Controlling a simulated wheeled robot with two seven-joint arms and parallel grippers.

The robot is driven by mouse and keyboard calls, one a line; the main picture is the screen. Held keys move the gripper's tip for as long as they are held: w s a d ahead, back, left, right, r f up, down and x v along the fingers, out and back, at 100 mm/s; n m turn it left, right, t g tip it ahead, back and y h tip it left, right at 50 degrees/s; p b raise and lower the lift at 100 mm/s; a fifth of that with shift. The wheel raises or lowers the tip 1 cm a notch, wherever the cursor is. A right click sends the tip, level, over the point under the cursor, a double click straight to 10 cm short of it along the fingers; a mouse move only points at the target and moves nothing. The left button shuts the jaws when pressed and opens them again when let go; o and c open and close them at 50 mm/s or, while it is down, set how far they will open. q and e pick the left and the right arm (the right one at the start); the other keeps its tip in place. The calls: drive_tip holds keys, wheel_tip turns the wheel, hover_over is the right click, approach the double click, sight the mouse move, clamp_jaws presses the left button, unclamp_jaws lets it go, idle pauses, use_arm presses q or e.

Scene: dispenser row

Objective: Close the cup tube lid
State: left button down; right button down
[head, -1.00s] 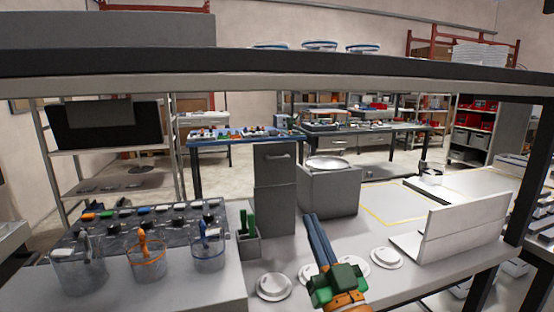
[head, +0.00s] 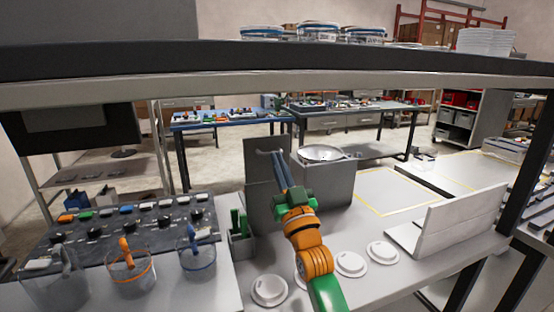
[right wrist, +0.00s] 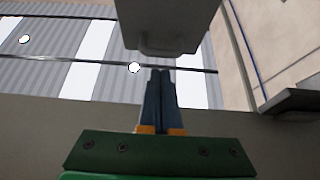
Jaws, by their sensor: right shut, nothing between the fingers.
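A tall grey dispenser, which I take for the cup tube, stands at the back of the counter. Its upper grey panel with a bar handle, apparently the lid (head: 258,143), stands upright above the lower body (head: 262,205). My right gripper (head: 278,160) has its blue fingers shut and empty, with the tips close to the handle; contact cannot be told. In the right wrist view, the shut fingertips (right wrist: 161,72) lie just below the grey panel (right wrist: 170,20) and its handle. The right arm hides part of the dispenser. My left gripper is not in view.
A grey box with a round metal top (head: 325,185) stands close right of the dispenser. White cup lids (head: 350,264) lie in front. Clear containers with coloured scoops (head: 128,264) and a green-handled holder (head: 240,242) stand left. A shelf beam (head: 300,88) crosses above.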

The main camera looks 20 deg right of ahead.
drive_tip(key=shift+w+f, duration=0.25)
drive_tip(key=shift+w, duration=0.35)
